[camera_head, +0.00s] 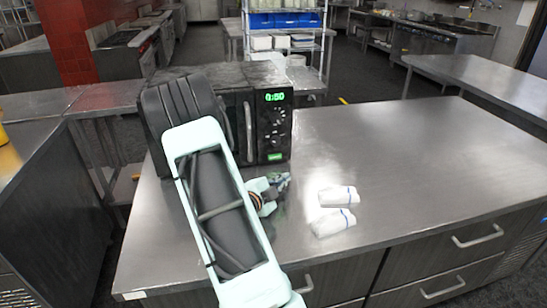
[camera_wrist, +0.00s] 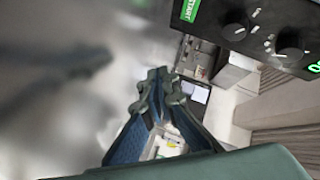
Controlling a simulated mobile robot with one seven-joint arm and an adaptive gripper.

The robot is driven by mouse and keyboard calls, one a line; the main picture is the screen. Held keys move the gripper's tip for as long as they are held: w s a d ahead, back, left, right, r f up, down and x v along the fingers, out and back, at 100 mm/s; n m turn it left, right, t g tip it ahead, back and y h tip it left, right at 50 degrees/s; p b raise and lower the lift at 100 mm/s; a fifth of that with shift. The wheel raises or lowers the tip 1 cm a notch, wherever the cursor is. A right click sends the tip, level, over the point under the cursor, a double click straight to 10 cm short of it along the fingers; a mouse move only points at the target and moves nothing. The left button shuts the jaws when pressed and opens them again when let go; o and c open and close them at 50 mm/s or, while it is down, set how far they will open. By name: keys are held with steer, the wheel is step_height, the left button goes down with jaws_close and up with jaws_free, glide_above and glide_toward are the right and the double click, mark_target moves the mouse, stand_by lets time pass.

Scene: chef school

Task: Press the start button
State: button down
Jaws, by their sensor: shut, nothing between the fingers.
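A black microwave (camera_head: 262,100) stands at the back left of the steel table, its green display (camera_head: 275,97) reading 0:50. The green start button (camera_head: 274,156) is low on its control panel. In the wrist view the start button (camera_wrist: 190,10) shows at the top, with the knobs to its right. My gripper (camera_head: 284,180) is in front of the panel, below and slightly right of the button, apart from it. In the wrist view my gripper's fingers (camera_wrist: 158,78) come together at their tips with nothing held. My arm hides much of the microwave's front left.
Two white packets with blue bands (camera_head: 337,196) (camera_head: 334,223) lie on the steel table (camera_head: 420,165) right of my gripper. The table's right side is clear. A shelf rack with blue bins (camera_head: 285,20) stands behind.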

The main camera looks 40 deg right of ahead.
mark_target(275, 157)
steer(key=shift+w, duration=0.15)
steer(key=shift+w+d+r, duration=0.1)
steer(key=shift+w+d, duration=0.05)
steer(key=shift+w, duration=0.05)
steer(key=w+d, duration=0.1)
steer(key=w, duration=0.1)
steer(key=w+d+p, duration=0.1)
steer(key=w, duration=0.1)
steer(key=w+d, duration=0.1)
steer(key=shift+w+d+f, duration=0.1)
steer(key=shift+w+f, duration=0.1)
steer(key=shift+w, duration=0.2)
steer(key=shift+w+d+r, duration=0.1)
steer(key=shift+w+d, duration=0.3)
steer(key=shift+w, duration=0.25)
stand_by(0.4)
steer(key=shift+w, duration=0.1)
steer(key=shift+w+d+b, duration=0.2)
steer(key=shift+w+b, duration=0.1)
steer(key=shift+b, duration=0.25)
